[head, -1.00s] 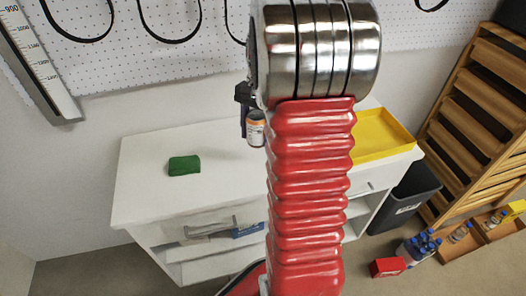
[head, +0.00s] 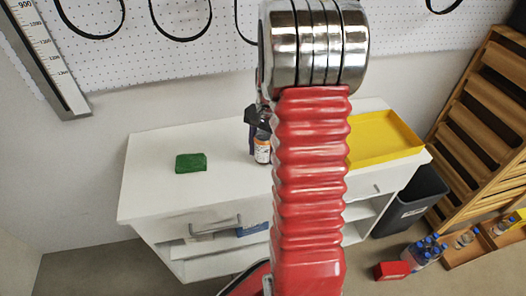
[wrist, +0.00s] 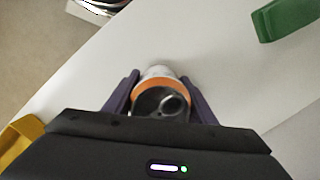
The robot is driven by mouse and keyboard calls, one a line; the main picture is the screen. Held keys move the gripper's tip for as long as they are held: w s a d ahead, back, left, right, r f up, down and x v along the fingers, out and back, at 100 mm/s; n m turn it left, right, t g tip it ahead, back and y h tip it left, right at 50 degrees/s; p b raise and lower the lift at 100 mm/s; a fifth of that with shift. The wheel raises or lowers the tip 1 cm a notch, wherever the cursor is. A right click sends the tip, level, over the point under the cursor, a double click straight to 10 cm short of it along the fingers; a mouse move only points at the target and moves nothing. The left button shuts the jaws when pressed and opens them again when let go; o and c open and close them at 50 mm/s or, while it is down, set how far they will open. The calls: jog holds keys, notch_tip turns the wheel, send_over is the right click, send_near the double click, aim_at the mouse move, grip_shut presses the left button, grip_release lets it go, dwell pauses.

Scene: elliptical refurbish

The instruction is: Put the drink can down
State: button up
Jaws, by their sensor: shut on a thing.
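The drink can (head: 262,149) is white and orange with a silvery top. It is upright at the white cabinet top, left of my red arm in the head view. My gripper (head: 259,133) is shut on it from above and behind. In the wrist view the can (wrist: 161,90) sits between the two dark fingers of my gripper (wrist: 160,94), its top toward the camera. I cannot tell for certain whether the can's base touches the surface. My arm hides part of the cabinet top (head: 150,185).
A green block (head: 191,163) lies left of the can. A yellow tray (head: 385,140) is at the right end of the top. A dark bin (head: 412,200), a red box (head: 391,270) and several bottles (head: 425,250) stand on the floor at right. The surface between block and can is clear.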

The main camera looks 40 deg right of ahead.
jog(key=shift+f, duration=0.15)
jog(key=o, duration=1.5)
jog(key=shift+c, duration=0.2)
jog(key=r, duration=0.4)
jog(key=d+r, duration=0.1)
jog(key=r, duration=0.7)
jog(key=shift+w+d, duration=0.2)
jog(key=shift+d, duration=0.15)
